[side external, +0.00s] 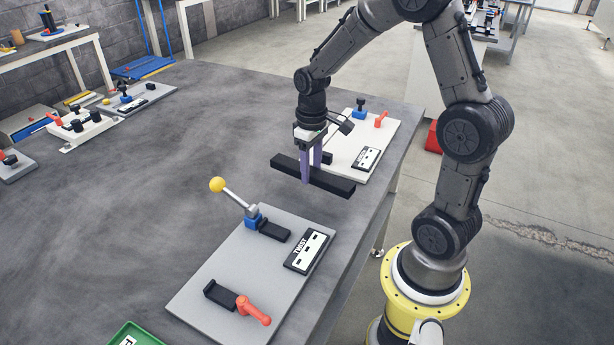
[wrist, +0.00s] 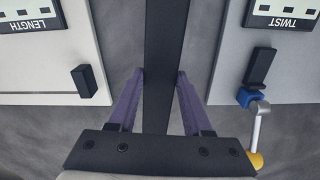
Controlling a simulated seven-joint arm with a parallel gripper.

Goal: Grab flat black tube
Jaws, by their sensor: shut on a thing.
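The flat black tube (side external: 334,181) is a long dark bar held level above the grey table, between the two boards, in the side external view. My gripper (side external: 312,176) points down with purple fingers, one on each side of the tube near its middle, and is shut on it. In the wrist view the tube (wrist: 164,60) runs up the picture between the purple fingers (wrist: 157,105). The lower part of the tube is hidden behind the dark gripper body in that view.
A grey board (side external: 228,268) labelled TWIST carries a yellow-knobbed lever (side external: 217,185), black blocks and a red handle (side external: 253,310). A white board (side external: 345,145) labelled LENGTH lies behind the tube. A green tray (side external: 138,335) sits at the front edge. The table's left middle is clear.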

